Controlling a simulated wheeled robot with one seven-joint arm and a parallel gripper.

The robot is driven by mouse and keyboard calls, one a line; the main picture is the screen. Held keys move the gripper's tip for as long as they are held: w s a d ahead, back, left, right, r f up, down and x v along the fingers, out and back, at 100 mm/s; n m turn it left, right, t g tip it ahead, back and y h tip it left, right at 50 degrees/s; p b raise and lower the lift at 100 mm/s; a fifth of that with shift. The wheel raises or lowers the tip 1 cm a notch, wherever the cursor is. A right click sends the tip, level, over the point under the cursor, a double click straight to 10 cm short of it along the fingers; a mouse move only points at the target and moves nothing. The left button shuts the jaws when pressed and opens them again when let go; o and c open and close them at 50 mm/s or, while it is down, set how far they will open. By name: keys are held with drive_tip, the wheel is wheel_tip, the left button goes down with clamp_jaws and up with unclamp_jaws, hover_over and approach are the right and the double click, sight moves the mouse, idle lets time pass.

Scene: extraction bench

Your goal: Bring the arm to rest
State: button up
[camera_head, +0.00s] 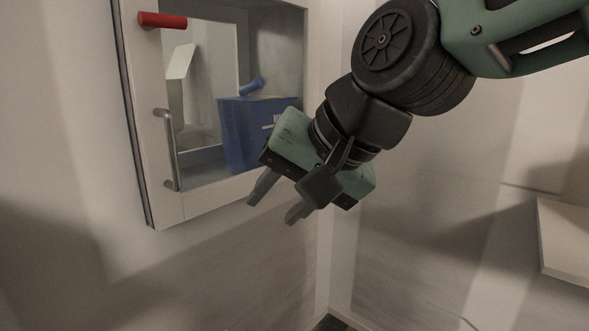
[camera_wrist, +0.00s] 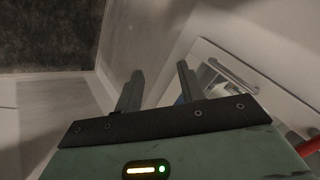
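My gripper (camera_head: 276,207) hangs in the air in front of the wall cabinet, its fingers pointing down and to the left in the head view. The two grey fingers are apart with nothing between them. The wrist view also shows my gripper (camera_wrist: 158,84) with its fingers spread and empty. My arm reaches in from the upper right, bent at the large dark joint. The gripper covers the lower right corner of the cabinet in the head view; I cannot tell how near it is.
A white cabinet (camera_head: 181,205) with a glass front and metal handle (camera_head: 168,150) is on the left wall. A red cylinder (camera_head: 162,20) is at its top. A blue box (camera_head: 243,135) shows behind the glass. A pale shelf (camera_head: 565,240) juts out at right. Space below my gripper looks clear.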

drive_tip(key=s+d+f+n+g+h, duration=0.2)
drive_tip(key=s+d+f+n+h, duration=0.15)
drive_tip(key=s+d+f, duration=0.45)
drive_tip(key=s+d+f+n+g+h, duration=0.3)
drive_tip(key=s+d+f+n, duration=0.25)
drive_tip(key=d+f, duration=0.4)
wheel_tip(320, 180, up, 19)
drive_tip(key=a+m+p, duration=0.1)
drive_tip(key=p, duration=1.9)
drive_tip(key=shift+s+a, duration=0.3)
drive_tip(key=shift+s, duration=0.05)
drive_tip(key=shift+y, duration=0.25)
